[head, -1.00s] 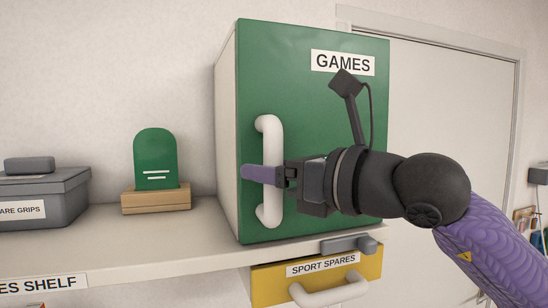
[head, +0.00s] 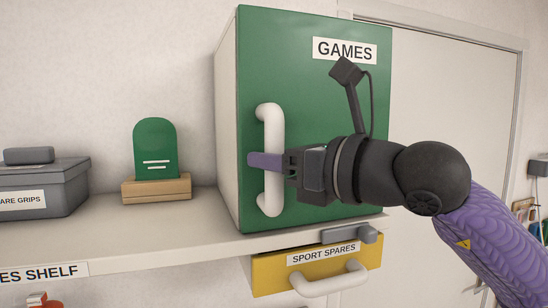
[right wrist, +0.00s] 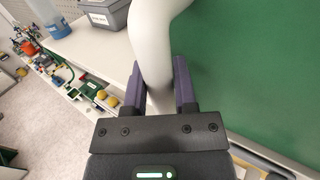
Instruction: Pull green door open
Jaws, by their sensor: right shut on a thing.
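The green door (head: 310,100) with a "GAMES" label (head: 345,50) fronts a pale cabinet (head: 227,120) on the shelf. It looks closed against the cabinet, with no gap visible. Its upright white handle (head: 270,120) is near the door's left edge. My right gripper (head: 262,161) comes in from the right and is shut on the handle at about mid-height. In the right wrist view the white handle (right wrist: 152,40) passes between the two purple fingers of the gripper (right wrist: 157,65). My left gripper is not in view.
A yellow "SPORT SPARES" drawer (head: 268,275) with a white handle (head: 330,282) is below the cabinet. On the shelf (head: 130,248) to the left are a green plaque on a wooden base (head: 157,188) and a grey box (head: 50,190). A pale room door (head: 450,120) stands behind at right.

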